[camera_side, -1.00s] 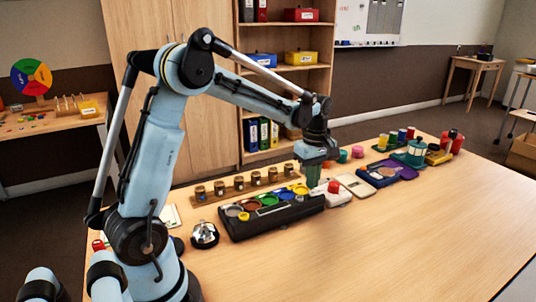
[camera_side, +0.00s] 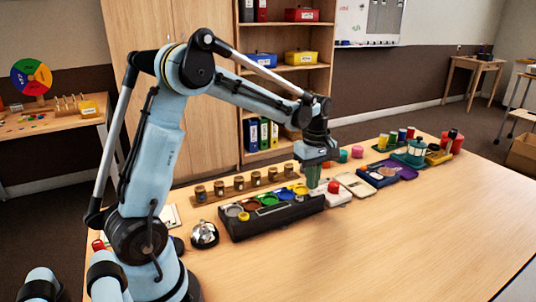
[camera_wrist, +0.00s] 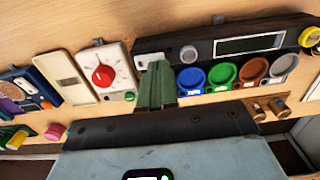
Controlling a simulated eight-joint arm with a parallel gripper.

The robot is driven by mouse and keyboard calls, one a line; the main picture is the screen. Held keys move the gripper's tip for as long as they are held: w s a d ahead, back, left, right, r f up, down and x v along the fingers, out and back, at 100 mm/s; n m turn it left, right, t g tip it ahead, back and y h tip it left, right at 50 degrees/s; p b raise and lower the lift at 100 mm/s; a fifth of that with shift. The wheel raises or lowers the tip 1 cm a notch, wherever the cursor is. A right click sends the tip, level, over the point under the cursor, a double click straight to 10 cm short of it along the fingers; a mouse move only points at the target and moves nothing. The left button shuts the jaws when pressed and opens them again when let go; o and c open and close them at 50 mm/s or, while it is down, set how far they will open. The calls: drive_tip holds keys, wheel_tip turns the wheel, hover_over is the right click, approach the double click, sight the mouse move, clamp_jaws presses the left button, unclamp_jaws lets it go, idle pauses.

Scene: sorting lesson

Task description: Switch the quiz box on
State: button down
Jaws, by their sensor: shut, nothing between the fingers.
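The quiz box, as I take it, is the long black case (camera_side: 262,229) with a row of coloured round buttons; it stands on the table. My gripper (camera_side: 312,187) is shut and empty, pointing down at the right end of the case in the side view. In the wrist view its green fingers (camera_wrist: 157,88) cover part of that end, beside the blue button (camera_wrist: 191,78). Whether they touch the case I cannot tell.
A white box with a red dial (camera_wrist: 103,76) stands close beside the case. A row of brown jars (camera_side: 238,184) on a wooden strip is behind it. A desk bell (camera_side: 204,234) is at its left. The table front (camera_side: 390,250) is clear.

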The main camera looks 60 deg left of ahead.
sight(311, 192)
drive_tip(key=shift+f, duration=0.9)
idle(0.3)
drive_tip(key=shift+r, duration=3.55)
